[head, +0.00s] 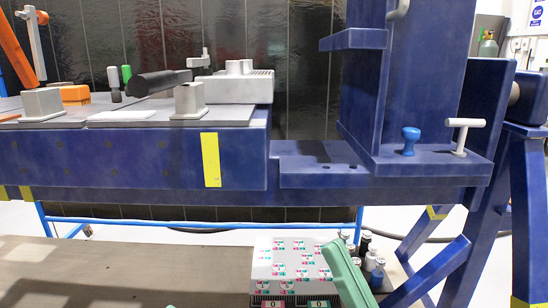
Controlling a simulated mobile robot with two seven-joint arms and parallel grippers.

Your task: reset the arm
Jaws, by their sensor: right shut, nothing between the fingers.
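The blue rotary jig (330,172) fills the middle and right, with a tall upright column. A white T-shaped handle (465,135) stands on its right ledge, beside a blue knob (409,140). A grey lever (36,45) leans beside an orange bar (14,50) at the far left. I cannot tell which part is the arm to reset. My mint-green right gripper (332,246) is low in the picture, below and apart from the jig, shut and empty. A mint-green sliver shows at the bottom edge; I cannot tell what it is.
A grey block (190,101), a black cylinder (158,83) and a pale housing (240,88) sit on the jig's left top. Below, a white panel with pink and green marks (285,262) stands near several bottles (377,272). Blue legs stand at right.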

